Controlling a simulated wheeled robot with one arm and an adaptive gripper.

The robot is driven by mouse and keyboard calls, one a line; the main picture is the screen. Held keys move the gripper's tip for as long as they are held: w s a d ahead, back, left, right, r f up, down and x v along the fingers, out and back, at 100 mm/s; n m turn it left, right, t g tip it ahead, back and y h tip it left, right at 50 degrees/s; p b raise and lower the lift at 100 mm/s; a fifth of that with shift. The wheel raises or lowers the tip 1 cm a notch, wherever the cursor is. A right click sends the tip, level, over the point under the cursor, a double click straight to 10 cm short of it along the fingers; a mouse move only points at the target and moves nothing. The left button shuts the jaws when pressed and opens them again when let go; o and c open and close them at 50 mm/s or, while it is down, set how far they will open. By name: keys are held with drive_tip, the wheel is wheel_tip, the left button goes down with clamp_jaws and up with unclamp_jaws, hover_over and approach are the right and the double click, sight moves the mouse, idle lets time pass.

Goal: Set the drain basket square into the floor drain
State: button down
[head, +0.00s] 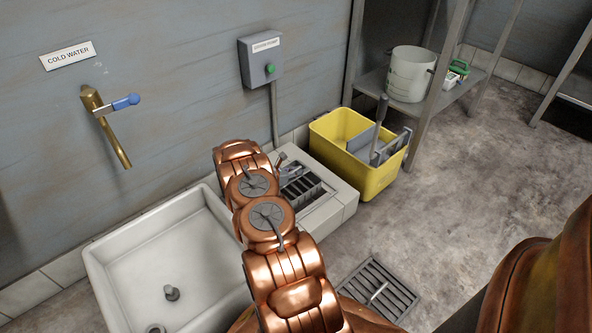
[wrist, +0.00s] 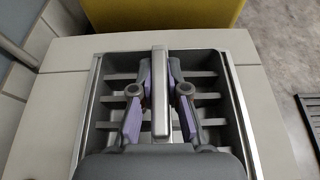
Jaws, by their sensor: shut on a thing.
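The drain basket (wrist: 208,83) is a dark grey slotted box with a pale metal bar handle (wrist: 159,110) across its middle. It is in the opening of the floor drain (wrist: 262,95), a pale raised block with a metal rim. My gripper (wrist: 160,78) is shut on the handle, one purple-padded finger on each side. In the wrist view the basket looks nearly in line with the rim, but I cannot tell whether it rests fully down. In the head view the basket (head: 306,190) and drain block (head: 342,205) are partly hidden behind my arm.
A white sink (head: 130,250) stands left of the drain. A yellow bucket (head: 378,181) stands just behind it. A slotted grate (head: 393,286) lies on the floor in front. A shelf (head: 445,98) with a white pail (head: 408,75) is at the back right. The floor at right is clear.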

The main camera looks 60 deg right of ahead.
sight(294, 189)
drive_tip(key=shift+f+b, duration=0.85)
drive_tip(key=shift+f, duration=3.95)
drive_tip(key=c, duration=1.1)
unclamp_jaws()
drive_tip(key=shift+a, duration=0.1)
drive_tip(key=shift+v, duration=3.65)
